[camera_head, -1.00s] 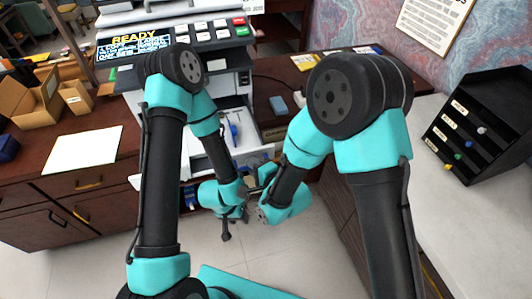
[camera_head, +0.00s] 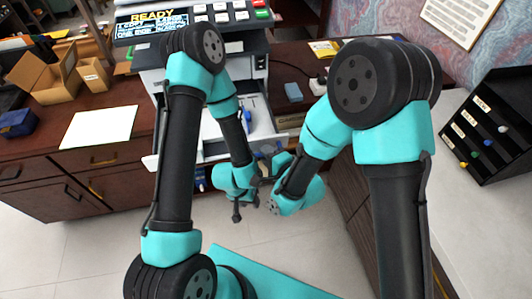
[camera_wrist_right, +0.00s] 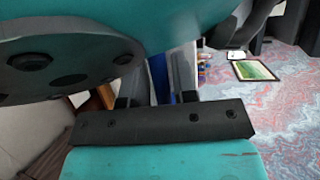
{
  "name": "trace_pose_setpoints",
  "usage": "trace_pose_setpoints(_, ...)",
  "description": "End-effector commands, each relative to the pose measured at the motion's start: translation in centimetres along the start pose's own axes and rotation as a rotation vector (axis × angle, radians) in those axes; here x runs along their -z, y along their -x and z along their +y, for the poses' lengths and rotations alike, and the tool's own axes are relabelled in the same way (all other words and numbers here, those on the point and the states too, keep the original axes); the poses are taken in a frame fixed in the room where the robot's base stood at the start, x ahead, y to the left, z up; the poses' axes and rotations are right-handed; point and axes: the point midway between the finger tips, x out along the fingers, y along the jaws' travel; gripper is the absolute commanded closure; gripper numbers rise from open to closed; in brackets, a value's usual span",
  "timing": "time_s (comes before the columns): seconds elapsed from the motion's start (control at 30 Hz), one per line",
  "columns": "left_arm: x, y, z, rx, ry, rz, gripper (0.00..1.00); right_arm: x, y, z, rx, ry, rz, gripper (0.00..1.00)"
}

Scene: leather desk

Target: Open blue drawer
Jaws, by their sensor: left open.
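The black drawer box (camera_head: 497,110) stands at the right edge on the pale surface, with labelled drawer fronts. A blue knob (camera_head: 489,142) sits on one front, between a white knob (camera_head: 502,129) and a green knob (camera_head: 475,155); a yellow knob (camera_head: 462,165) is lowest. These drawers look shut. My left gripper (camera_head: 237,213) is open, points down over the floor in front of the printer, and is far from the box. My right gripper (camera_head: 266,181) is just above and right of it, partly hidden by its wrist, also away from the box; its jaws are unclear.
A printer (camera_head: 188,78) with a pulled-out white tray (camera_head: 263,127) stands behind my arms. A wooden desk with a white sheet (camera_head: 99,127) and cardboard boxes (camera_head: 53,79) is at left. My right arm stands between my grippers and the drawer box.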

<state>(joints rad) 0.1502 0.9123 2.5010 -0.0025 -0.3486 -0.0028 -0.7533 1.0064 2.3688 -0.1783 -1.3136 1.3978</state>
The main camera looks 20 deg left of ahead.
Motion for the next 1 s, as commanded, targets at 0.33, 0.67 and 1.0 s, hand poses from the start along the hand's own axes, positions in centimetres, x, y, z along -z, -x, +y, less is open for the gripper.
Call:
trace_pose_setpoints(0.33, 0.0, 0.0, 0.0, 0.000, 0.000, 0.000, 0.57, 0.0, 4.9, 0.0, 0.000, 0.000, 0.000, 0.74)
trace_pose_setpoints(0.67, 0.0, 0.0, 0.0, 0.000, 0.000, 0.000, 0.57, 0.0, 6.8, 0.0, 0.000, 0.000, 0.000, 0.74)
trace_pose_setpoints(1.0, 0.0, 0.0, 0.0, 0.000, 0.000, 0.000, 0.57, 0.0, 6.5, 0.0, 0.001, 0.001, -0.001, 0.74)
